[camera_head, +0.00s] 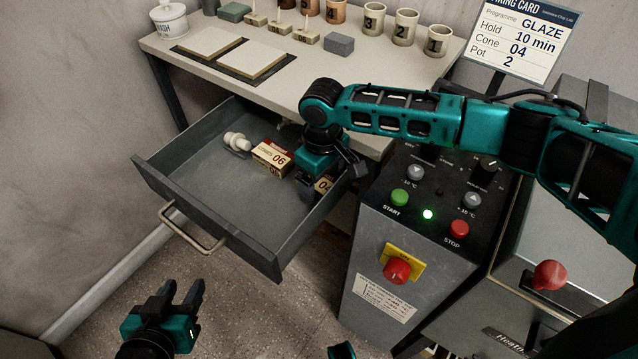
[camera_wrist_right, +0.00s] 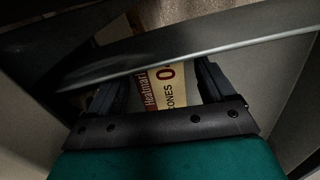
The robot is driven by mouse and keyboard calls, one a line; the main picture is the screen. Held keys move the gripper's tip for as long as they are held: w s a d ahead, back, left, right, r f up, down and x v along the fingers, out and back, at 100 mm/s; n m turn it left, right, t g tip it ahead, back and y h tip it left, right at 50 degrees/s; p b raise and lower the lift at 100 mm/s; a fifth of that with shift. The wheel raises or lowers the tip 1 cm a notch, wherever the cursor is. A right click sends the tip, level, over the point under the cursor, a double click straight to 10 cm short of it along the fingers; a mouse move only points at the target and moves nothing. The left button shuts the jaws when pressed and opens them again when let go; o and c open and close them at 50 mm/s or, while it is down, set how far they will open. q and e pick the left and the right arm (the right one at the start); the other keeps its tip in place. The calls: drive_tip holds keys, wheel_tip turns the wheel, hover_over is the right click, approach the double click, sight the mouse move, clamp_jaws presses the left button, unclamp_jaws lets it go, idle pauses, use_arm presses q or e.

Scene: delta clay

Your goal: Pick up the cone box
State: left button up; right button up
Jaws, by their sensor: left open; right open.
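Two cone boxes lie in the open grey drawer (camera_head: 215,200). The cream box marked 06 (camera_head: 272,158) lies left of my right gripper. The box marked 04 (camera_head: 323,186) is mostly hidden under my right gripper (camera_head: 330,176), near the drawer's right wall. In the right wrist view, a red and cream cone box (camera_wrist_right: 168,88) shows between the open fingers of my right gripper (camera_wrist_right: 160,82); whether they touch it I cannot tell. My left gripper (camera_head: 180,292) is open and empty, low in front of the drawer.
A white knobbed object (camera_head: 237,141) lies in the drawer's back left. The drawer's right wall stands close to my right gripper, and a rim (camera_wrist_right: 190,50) crosses the wrist view. The kiln control panel (camera_head: 430,200) is just right. The drawer's front left is clear.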

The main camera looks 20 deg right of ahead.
drive_tip(key=c, duration=1.1)
drive_tip(key=shift+r, duration=0.1)
